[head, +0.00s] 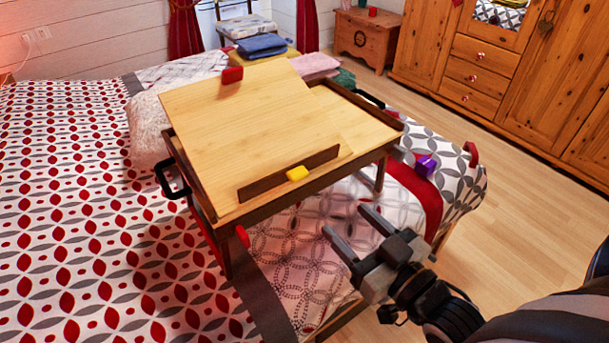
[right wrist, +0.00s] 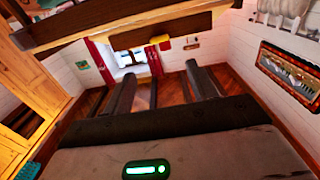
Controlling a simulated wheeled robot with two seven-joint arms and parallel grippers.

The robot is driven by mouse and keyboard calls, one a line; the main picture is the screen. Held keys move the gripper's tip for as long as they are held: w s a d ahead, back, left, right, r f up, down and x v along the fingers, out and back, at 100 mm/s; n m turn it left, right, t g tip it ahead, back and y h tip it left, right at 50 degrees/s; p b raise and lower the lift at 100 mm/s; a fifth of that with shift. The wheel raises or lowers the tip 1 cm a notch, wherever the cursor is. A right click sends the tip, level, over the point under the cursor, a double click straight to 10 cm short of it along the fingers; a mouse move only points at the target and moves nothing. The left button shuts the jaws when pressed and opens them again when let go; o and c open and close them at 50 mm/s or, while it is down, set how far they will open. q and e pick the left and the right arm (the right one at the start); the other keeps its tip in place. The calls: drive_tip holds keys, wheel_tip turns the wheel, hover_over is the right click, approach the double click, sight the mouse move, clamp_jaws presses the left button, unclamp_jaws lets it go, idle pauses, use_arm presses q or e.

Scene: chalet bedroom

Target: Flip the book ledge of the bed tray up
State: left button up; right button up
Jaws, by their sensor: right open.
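The wooden bed tray (head: 223,215) stands on the bed, its pale top panel (head: 250,110) raised and tilted at the back. The book ledge (head: 270,182) is a dark brown strip along the panel's near side, with a yellow tab (head: 297,174) at its middle. I cannot tell for certain whether the ledge lies flat or stands up. My right gripper (head: 345,219) is open and empty, in front of the tray and apart from the ledge. In the right wrist view its two fingers (right wrist: 160,80) are spread with nothing between them. My left gripper is out of view.
A red tab (head: 232,75) sits on the panel's far edge, and a black handle (head: 170,180) on the tray's left side. A purple object (head: 425,165) lies on the bed right of the tray. Open floor (head: 510,220) lies at right, before a wooden wardrobe (head: 480,62).

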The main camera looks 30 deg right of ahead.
sight(302, 177)
drive_tip(key=w, duration=0.4)
drive_tip(key=w+a, duration=0.1)
drive_tip(key=w, duration=0.4)
drive_tip(key=w+p, duration=0.1)
drive_tip(key=w, duration=0.3)
drive_tip(key=shift+w+a, duration=0.3)
drive_tip(key=shift+a, duration=0.1)
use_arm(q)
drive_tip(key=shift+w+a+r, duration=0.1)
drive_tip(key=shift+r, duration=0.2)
use_arm(e)
drive_tip(key=c, duration=1)
drive_tip(key=t+b, duration=0.1)
drive_tip(key=b, duration=0.1)
drive_tip(key=f+t+b, duration=0.1)
drive_tip(key=b, duration=0.2)
drive_tip(key=shift+s+f, duration=0.25)
drive_tip(key=shift+r+t, duration=0.15)
drive_tip(key=shift+t, duration=0.25)
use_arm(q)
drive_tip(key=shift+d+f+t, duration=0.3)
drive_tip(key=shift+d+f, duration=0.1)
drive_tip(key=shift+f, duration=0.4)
use_arm(e)
drive_tip(key=shift+d+r, duration=0.1)
